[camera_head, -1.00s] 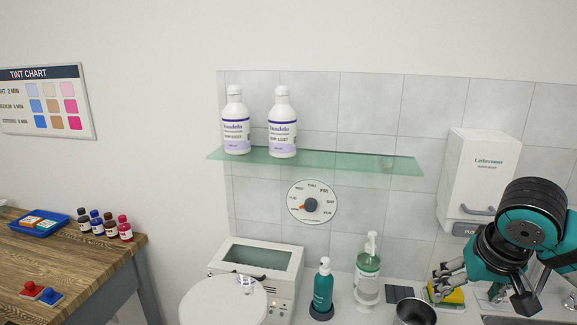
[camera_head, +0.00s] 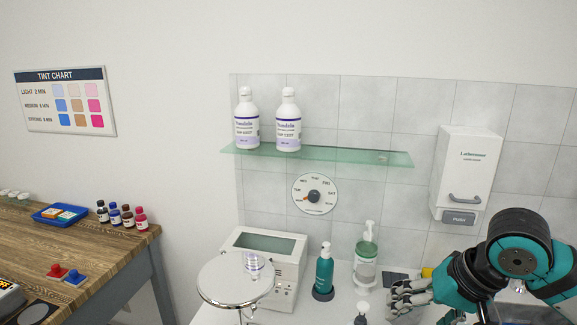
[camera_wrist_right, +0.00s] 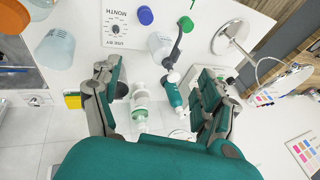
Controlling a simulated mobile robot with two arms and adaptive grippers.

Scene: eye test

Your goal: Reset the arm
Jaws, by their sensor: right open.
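My right arm (camera_head: 518,258), teal and black, comes in from the right edge in the head view. Its gripper (camera_head: 403,300) hangs over the white counter at the lower right, below the wall dispenser. In the right wrist view the gripper (camera_wrist_right: 160,88) is open, its two fingers wide apart. A teal pump bottle (camera_wrist_right: 173,92) and a clear pump bottle with a green label (camera_wrist_right: 139,108) show in the gap beyond the fingers, and nothing is held. My left gripper is not in view.
The teal bottle (camera_head: 323,272) and clear bottle (camera_head: 366,258) stand left of the gripper. A glass shelf (camera_head: 340,156) holds two white bottles. A white dispenser (camera_head: 465,170) hangs above the arm. A yellow sponge (camera_head: 427,273) is partly hidden by it. A wooden table (camera_head: 100,255) stands left.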

